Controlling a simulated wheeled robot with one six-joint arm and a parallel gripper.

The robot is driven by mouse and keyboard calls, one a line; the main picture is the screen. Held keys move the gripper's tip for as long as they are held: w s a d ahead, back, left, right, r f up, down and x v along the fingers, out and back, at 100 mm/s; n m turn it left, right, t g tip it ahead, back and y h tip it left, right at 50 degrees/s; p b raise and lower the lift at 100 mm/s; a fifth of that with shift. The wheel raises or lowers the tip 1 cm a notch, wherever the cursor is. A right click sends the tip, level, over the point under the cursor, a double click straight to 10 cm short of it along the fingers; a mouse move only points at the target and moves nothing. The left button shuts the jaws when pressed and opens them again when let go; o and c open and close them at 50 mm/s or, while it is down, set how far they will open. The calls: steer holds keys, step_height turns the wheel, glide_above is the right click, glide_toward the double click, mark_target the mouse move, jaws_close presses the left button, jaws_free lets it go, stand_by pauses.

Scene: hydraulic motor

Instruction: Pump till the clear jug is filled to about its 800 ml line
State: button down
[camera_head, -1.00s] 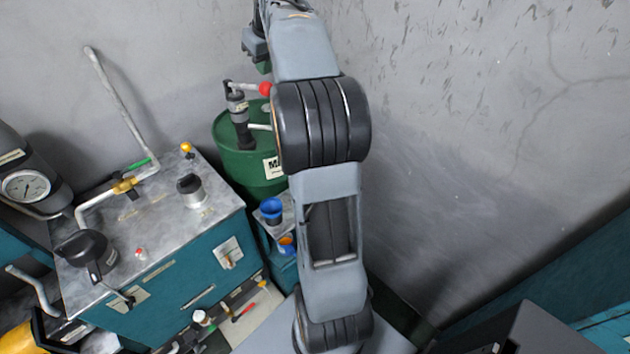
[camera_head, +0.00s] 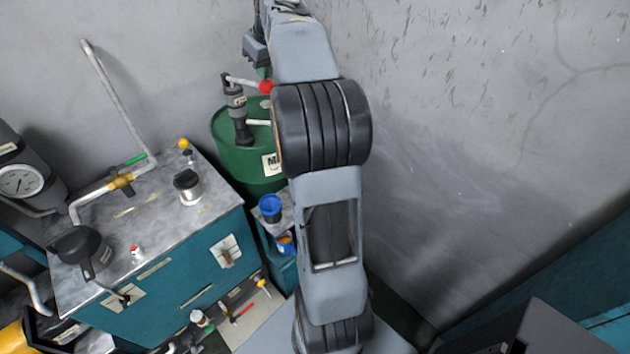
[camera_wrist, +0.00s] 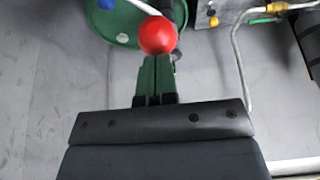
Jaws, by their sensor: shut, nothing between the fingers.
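The hand pump (camera_head: 238,115) stands upright on the green drum (camera_head: 228,160). Its pale lever (camera_head: 243,82) slants slightly down to the right and ends in a red ball knob (camera_head: 266,87). A pale spout (camera_head: 258,122) runs right from the pump and goes out of sight behind my arm. My gripper (camera_head: 264,74) is just above the red knob. In the wrist view its green fingers (camera_wrist: 157,62) are together and empty, with the red knob (camera_wrist: 157,35) at their tips; I cannot tell whether they touch it. The clear jug is not visible, so its level cannot be read.
Walls rise behind and right.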

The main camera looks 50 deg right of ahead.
step_height(320, 180, down, 11)
steer(key=b, duration=0.8)
step_height(320, 180, up, 15)
steer(key=p, duration=1.3)
steer(key=shift+w+f+p, duration=0.1)
steer(key=shift+f+p, duration=0.05)
steer(key=shift+p, duration=0.2)
steer(key=shift+f, duration=0.1)
step_height(320, 180, down, 15)
steer(key=b, duration=1.1)
steer(key=shift+r+b, duration=0.2)
steer(key=shift+b, duration=0.1)
